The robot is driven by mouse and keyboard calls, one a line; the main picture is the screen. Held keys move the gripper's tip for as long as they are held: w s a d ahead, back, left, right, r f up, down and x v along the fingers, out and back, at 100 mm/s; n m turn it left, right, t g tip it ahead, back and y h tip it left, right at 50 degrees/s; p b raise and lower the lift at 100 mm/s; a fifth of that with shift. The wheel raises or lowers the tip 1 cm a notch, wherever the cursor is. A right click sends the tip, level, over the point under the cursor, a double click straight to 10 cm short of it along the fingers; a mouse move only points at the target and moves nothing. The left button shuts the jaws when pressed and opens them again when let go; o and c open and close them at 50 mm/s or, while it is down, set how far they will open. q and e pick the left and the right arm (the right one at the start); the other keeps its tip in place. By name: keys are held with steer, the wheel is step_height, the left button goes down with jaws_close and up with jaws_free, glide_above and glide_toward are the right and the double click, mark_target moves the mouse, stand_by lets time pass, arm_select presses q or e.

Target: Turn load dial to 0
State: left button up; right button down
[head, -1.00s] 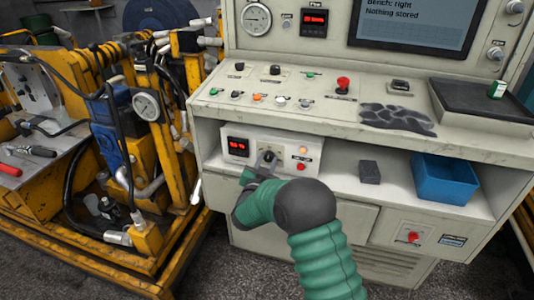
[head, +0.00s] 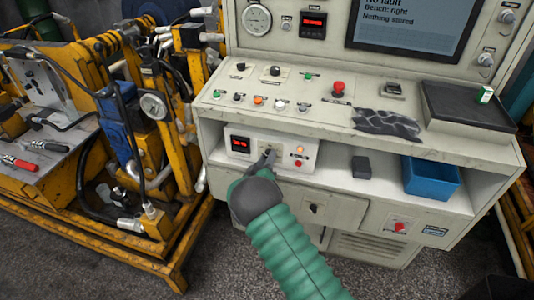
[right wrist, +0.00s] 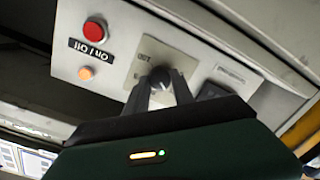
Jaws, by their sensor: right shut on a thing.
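The load dial is a dark round knob on a white control box (head: 284,144) in the bay under the console. In the right wrist view the knob (right wrist: 166,78) sits on a grey plate with partly hidden lettering. My right gripper (head: 268,158) comes from below, its two dark fingers (right wrist: 162,92) on either side of the knob, shut on it. The fingers and the green wrist hide part of the dial's scale, so its setting cannot be read. The box has a red digital display (head: 240,144), too small to read surely. My left gripper is not in view.
An orange button (right wrist: 86,73) and a red On/Off button (right wrist: 95,31) are close to the dial. A dark block (head: 361,167) and a blue bin (head: 431,178) stand to the right in the bay. The console shelf overhangs the box. A yellow machine frame stands left.

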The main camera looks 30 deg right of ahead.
steer(key=shift+w+a+f+n+h+p, duration=0.15)
steer(key=shift+n+p, duration=0.4)
steer(key=shift+n, duration=1.7)
steer(key=shift+s+n+h+p, duration=0.1)
steer(key=shift+n+p, duration=0.45)
steer(key=shift+n, duration=1.65)
steer(key=shift+w+a+f+n+h+p, duration=0.15)
steer(key=shift+n+p, duration=0.4)
steer(key=shift+n, duration=1.7)
steer(key=c, duration=1.5)
jaws_free()
steer(key=o, duration=0.4)
steer(key=shift+w, duration=0.1)
steer(key=shift+d+r+g, duration=0.1)
steer(key=shift+g, duration=0.2)
